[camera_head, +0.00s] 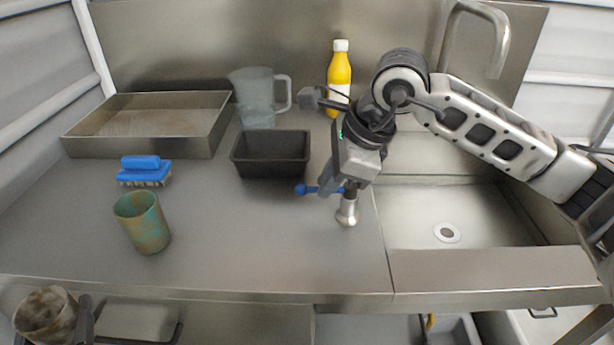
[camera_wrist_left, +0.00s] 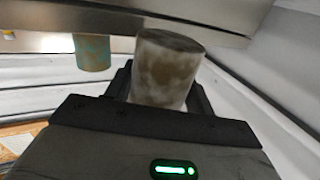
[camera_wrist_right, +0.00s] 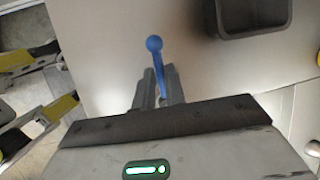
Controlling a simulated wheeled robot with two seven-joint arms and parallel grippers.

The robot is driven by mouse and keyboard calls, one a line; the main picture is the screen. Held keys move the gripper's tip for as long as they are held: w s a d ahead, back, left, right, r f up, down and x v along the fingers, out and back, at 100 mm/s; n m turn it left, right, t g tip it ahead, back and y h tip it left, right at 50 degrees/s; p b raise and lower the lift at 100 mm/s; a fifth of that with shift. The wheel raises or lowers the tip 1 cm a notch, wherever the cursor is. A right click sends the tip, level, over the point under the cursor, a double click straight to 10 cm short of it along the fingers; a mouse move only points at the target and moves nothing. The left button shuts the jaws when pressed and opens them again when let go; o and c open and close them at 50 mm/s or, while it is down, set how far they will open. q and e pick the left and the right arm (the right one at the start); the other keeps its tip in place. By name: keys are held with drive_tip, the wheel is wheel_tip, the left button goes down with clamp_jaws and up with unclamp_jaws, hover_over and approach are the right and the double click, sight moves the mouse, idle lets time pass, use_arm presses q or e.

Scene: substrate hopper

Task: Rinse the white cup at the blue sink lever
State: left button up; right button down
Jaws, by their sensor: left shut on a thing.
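The white cup (camera_head: 45,316), smeared with brown dirt, is at the bottom left of the head view, in front of the counter's edge. My left gripper (camera_head: 84,315) is shut on it; the left wrist view shows the cup (camera_wrist_left: 168,70) between the fingers. The blue lever (camera_head: 305,189) has a ball end and sits by a silver post (camera_head: 347,212) left of the sink (camera_head: 420,215). My right gripper (camera_head: 343,186) is at the lever, partly hiding it. In the right wrist view the lever (camera_wrist_right: 157,65) runs between the close fingers; I cannot tell whether they grip it.
A stained teal cup (camera_head: 143,222), a blue brush (camera_head: 145,171), a metal tray (camera_head: 212,142) and a black bin (camera_head: 270,172) stand on the counter. A clear jug (camera_head: 255,98) and a yellow bottle (camera_head: 339,75) are behind. The tap (camera_head: 497,45) arches above the sink.

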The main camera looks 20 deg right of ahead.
use_arm(q)
drive_tip(key=shift+f+b, duration=0.85)
use_arm(e)
drive_tip(key=shift+s+f+n, duration=0.15)
drive_tip(key=shift+f+n, duration=0.05)
drive_tip(key=shift+n, duration=0.4)
use_arm(q)
drive_tip(key=shift+f+b, duration=0.35)
drive_tip(key=shift+b, duration=0.05)
use_arm(e)
drive_tip(key=shift+s+n+g+y, duration=0.15)
drive_tip(key=shift+n+g+y, duration=0.15)
drive_tip(key=shift+n, duration=0.2)
use_arm(q)
drive_tip(key=shift+f, duration=0.25)
use_arm(e)
drive_tip(key=shift+s+a+r+n, duration=0.1)
drive_tip(key=shift+s+r+n, duration=0.15)
drive_tip(key=shift+n, duration=0.35)
drive_tip(key=c, duration=1.5)
unclamp_jaws()
drive_tip(key=shift+o, duration=0.2)
use_arm(q)
drive_tip(key=shift+r, duration=0.25)
use_arm(e)
drive_tip(key=v, duration=1.2)
drive_tip(key=shift+w+d, duration=0.15)
drive_tip(key=shift+d, duration=0.05)
